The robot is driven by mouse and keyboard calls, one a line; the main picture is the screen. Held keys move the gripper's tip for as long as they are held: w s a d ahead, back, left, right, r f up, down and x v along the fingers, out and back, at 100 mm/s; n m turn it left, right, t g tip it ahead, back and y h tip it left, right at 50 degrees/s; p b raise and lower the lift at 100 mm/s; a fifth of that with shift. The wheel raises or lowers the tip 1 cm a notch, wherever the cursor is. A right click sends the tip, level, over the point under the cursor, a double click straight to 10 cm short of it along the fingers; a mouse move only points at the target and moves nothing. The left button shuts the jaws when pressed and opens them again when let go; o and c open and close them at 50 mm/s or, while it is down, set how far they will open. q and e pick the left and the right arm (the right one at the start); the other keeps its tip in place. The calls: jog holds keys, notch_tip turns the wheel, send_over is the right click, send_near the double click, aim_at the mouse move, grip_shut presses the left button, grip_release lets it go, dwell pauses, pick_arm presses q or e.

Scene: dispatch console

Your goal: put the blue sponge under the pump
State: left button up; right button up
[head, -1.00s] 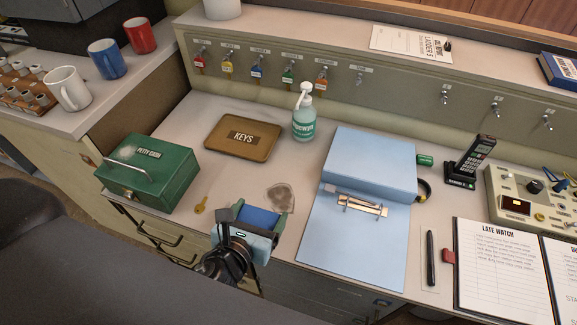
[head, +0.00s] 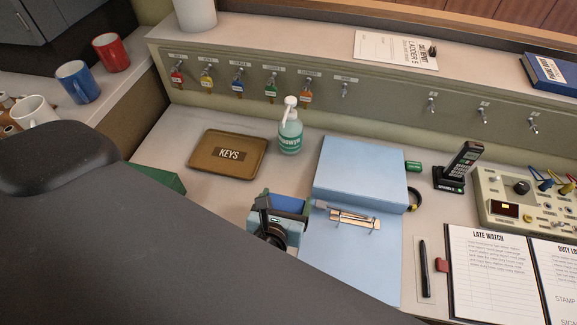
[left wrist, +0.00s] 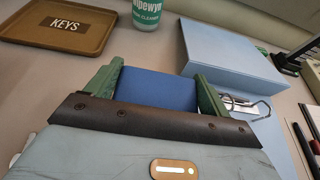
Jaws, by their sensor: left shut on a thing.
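My left gripper (head: 282,207) is shut on the blue sponge (left wrist: 157,88), with one green finger at each side of it. The sponge (head: 289,204) shows only in part in the head view. The pump bottle (head: 290,136) is clear with a green label and a white pump head, and stands upright on the desk behind the gripper. Its lower part also shows at the top of the left wrist view (left wrist: 147,14), beyond the sponge and apart from it. I cannot tell the sponge's height above the desk. My right gripper is not in view.
A brown KEYS tray (head: 206,170) lies left of the bottle. A blue binder (head: 360,178) with a metal clip lies close to the right of the gripper. My arm covers most of the green box (head: 160,177). Bare desk lies between gripper and bottle.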

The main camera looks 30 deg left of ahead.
pick_arm(q)
send_near(289, 152)
jog(key=w, duration=0.2)
jog(key=w+r, duration=0.1)
jog(key=shift+w+a, duration=0.4)
jog(key=shift+w, duration=0.2)
jog(key=shift+w, duration=0.1)
jog(key=shift+w+a, duration=0.2)
jog(key=shift+w, duration=0.1)
notch_tip(289, 152, down, 4)
jog(key=shift+w+a+r+b, duration=0.1)
jog(key=shift+r+b, duration=0.05)
jog(key=shift+b, duration=0.5)
jog(key=shift+r, duration=0.1)
jog(key=o, duration=1)
jog(key=shift+c, duration=0.2)
